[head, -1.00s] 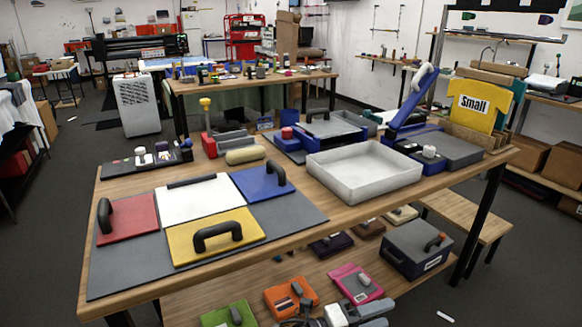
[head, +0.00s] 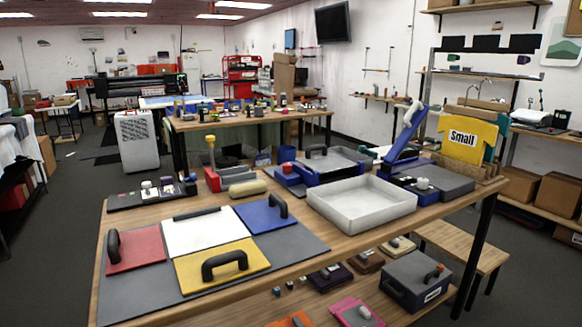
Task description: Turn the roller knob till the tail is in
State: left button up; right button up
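Neither of my grippers shows in the head view. No part here is clearly marked as the roller knob, and I cannot make out a film tail. Knobbed things on the table (head: 140,226) include a red stand with a yellow knob (head: 211,141) beside a beige roll (head: 247,188). A blue-framed device (head: 330,176) has a red knob (head: 287,167) at its left. A blue press with a raised arm (head: 402,143) has a white knob (head: 423,183) on its base. A dark panel (head: 150,195) at the left carries small white knobs.
Red, white, blue and yellow plates (head: 222,264) with black handles lie on a grey mat (head: 150,293) at the front. A white tray (head: 362,204) stands right of them. A yellow "Small" shirt form (head: 468,138) is at the far right. A lower shelf holds a grey box (head: 415,282).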

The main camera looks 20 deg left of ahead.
aim_at(286, 167)
jog(key=z, duration=1.65)
jog(key=i, duration=2.55)
jog(key=u, duration=3.5)
